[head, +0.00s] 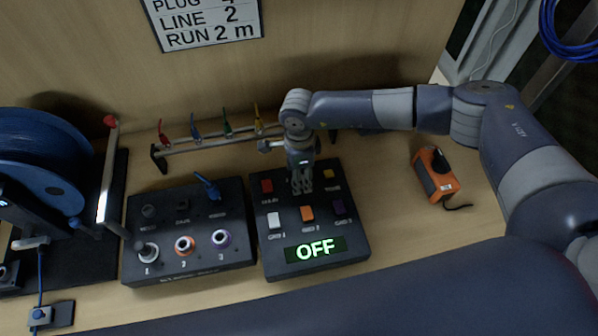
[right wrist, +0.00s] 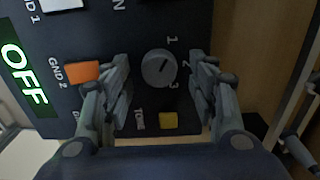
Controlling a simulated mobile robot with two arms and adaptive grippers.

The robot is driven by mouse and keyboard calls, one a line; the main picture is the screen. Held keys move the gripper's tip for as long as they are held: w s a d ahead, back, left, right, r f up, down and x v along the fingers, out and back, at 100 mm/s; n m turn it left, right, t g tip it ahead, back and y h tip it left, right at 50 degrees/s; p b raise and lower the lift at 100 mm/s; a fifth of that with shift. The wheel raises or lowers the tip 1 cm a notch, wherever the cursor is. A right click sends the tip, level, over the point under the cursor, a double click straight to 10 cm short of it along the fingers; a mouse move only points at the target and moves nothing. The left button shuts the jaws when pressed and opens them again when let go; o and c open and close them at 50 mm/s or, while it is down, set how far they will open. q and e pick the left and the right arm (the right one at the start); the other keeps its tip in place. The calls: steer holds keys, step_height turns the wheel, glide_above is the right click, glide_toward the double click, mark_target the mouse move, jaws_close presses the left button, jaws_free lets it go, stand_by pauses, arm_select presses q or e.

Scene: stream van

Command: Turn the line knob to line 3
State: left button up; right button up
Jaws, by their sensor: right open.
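The round grey line knob (right wrist: 158,68) is on the black control box (head: 349,235), with the marks 1, 2 and 3 around its right side in the right wrist view. I cannot tell surely which mark its pointer faces. My right gripper (head: 301,186) points down over the box and hides the knob in the head view. In the right wrist view the fingers of this gripper (right wrist: 160,75) are apart on either side of the knob, with gaps; no contact shows. The green display (head: 315,249) reads OFF. My left gripper is not in view.
The box has red, white, orange (head: 307,213), purple and yellow (right wrist: 168,120) buttons near the knob. A socket box (head: 190,268) stands left, a clip rack behind, a cable reel (head: 40,150) far left, an orange device (head: 435,178) right. A wall sign (head: 205,22) reads LINE 2.

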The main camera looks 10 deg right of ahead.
steer(key=shift+f, duration=0.55)
steer(key=c, duration=1.1)
